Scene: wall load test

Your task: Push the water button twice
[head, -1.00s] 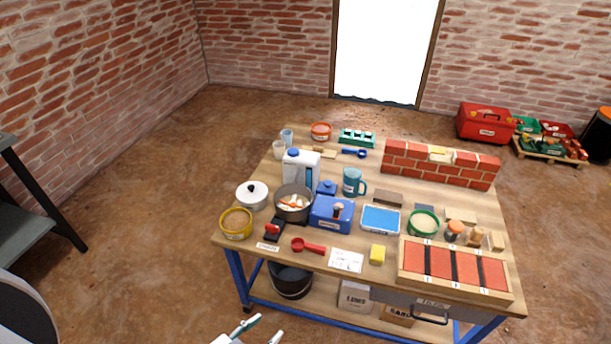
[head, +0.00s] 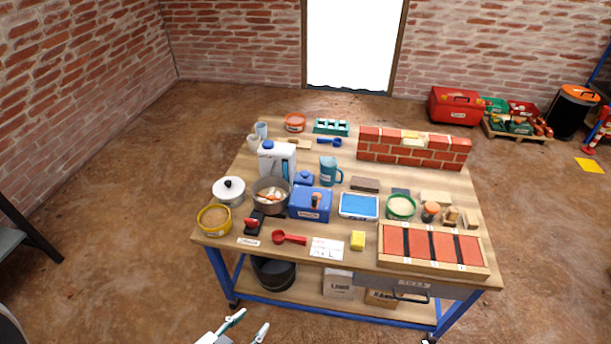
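On the workbench (head: 345,248) stands a white container with a blue cap (head: 277,160) at the back left. A blue box (head: 310,204) with a small knob on top is in the middle. A small black piece with a red top (head: 253,222) sits near the front left edge. I cannot tell which of these carries the water button; labels are too small to read. My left gripper (head: 250,321) is at the bottom of the head view, in front of the bench and apart from it. Its two fingers are spread and empty. My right gripper is not in view.
A small brick wall (head: 413,150) stands at the back right. A red-panelled wooden frame (head: 432,248) lies front right. Floor in front is clear.

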